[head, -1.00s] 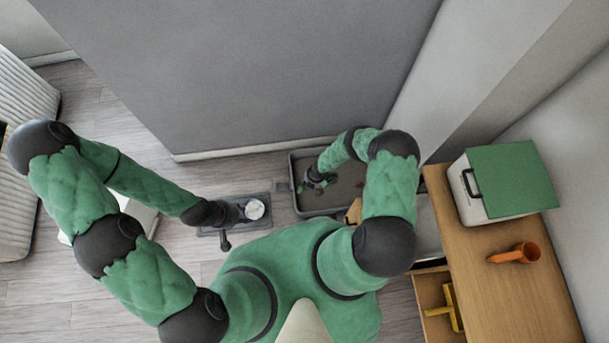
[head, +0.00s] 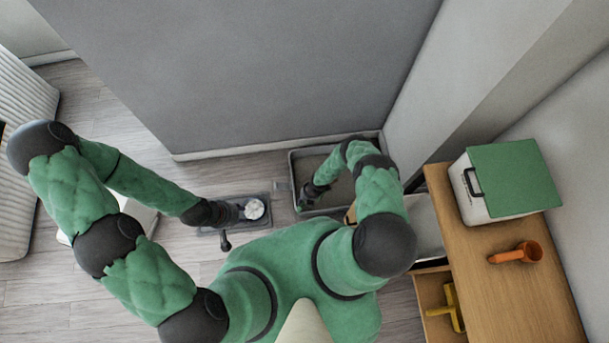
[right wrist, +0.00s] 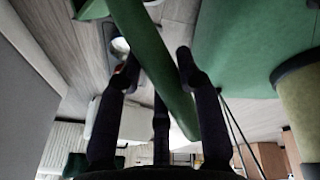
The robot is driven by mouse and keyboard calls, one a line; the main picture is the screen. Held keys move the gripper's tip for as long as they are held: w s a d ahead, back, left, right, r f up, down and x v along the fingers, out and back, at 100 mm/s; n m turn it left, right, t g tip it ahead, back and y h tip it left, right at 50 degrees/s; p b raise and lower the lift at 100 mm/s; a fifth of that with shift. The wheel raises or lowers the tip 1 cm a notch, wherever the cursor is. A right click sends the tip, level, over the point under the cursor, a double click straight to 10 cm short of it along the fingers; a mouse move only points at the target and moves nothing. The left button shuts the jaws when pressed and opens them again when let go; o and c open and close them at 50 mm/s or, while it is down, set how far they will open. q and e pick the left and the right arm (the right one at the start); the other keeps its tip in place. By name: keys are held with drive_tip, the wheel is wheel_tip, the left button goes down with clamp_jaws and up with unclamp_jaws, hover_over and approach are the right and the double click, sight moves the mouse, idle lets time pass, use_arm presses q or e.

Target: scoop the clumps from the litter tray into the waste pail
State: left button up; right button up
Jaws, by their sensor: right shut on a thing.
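The grey litter tray (head: 292,166) stands on the floor against the wall, with grey litter inside. My right gripper (head: 305,201) is low over its left front part. In the right wrist view my right gripper (right wrist: 158,62) is shut on a long green handle (right wrist: 150,60), probably the scoop's. The scoop's working end is not clear, and my arm hides part of the tray. My left gripper (head: 238,212) is beside a round, white-topped thing (head: 254,208), possibly the waste pail, on a dark tray (head: 262,224). Its jaws are too small to read.
A ribbed white radiator (head: 22,160) stands at left.

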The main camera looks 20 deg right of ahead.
drive_tip(key=w+d+f+b, duration=0.2)
drive_tip(key=f+b, duration=0.7)
drive_tip(key=b, duration=0.1)
drive_tip(key=w+d+f+b, duration=0.1)
drive_tip(key=d+f+b, duration=0.1)
drive_tip(key=f+b, duration=0.7)
wheel_tip(320, 180, up, 21)
drive_tip(key=p, duration=1.6)
